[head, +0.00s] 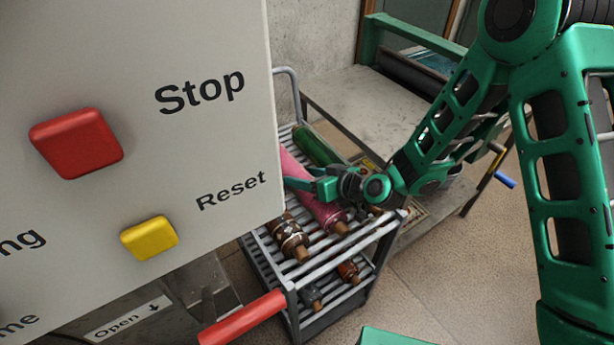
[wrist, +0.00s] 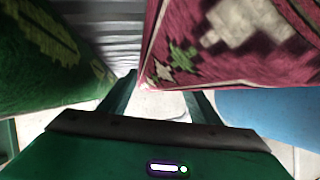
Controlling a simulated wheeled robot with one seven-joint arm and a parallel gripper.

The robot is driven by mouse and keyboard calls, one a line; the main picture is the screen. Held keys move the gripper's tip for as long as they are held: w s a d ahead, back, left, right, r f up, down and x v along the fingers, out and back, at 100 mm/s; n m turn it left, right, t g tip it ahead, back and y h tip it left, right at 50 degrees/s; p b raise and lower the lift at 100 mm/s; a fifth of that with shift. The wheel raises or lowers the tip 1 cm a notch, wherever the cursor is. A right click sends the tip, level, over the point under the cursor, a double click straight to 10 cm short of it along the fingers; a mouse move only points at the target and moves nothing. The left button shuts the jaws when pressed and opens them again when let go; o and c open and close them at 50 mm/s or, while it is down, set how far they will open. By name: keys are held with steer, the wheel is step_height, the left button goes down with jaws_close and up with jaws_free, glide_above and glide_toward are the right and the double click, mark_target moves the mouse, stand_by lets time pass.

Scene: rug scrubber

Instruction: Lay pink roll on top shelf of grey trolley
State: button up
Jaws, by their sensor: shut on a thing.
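The pink roll (head: 322,208) lies lengthwise over the slatted top shelf of the grey trolley (head: 375,236). Its far end is partly hidden by the panel. My gripper (head: 302,184) is at the pink roll's middle, shut on it. In the wrist view the patterned pink roll (wrist: 225,45) fills the upper right, with its lower edge reaching between the two fingers (wrist: 160,102). Whether the roll bears fully on the slats or is slightly above them cannot be told.
A green roll (head: 316,146) lies beside the pink one; it also shows in the wrist view (wrist: 45,60). A brown patterned roll (head: 289,238) is nearer. A blue surface (wrist: 265,112) shows at right. A large panel (head: 150,40) blocks the left. A workbench (head: 365,105) stands behind.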

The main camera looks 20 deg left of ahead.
steer(key=o, duration=1.6)
steer(key=shift+o, duration=0.2)
steer(key=v, duration=1.2)
steer(key=shift+w, duration=0.1)
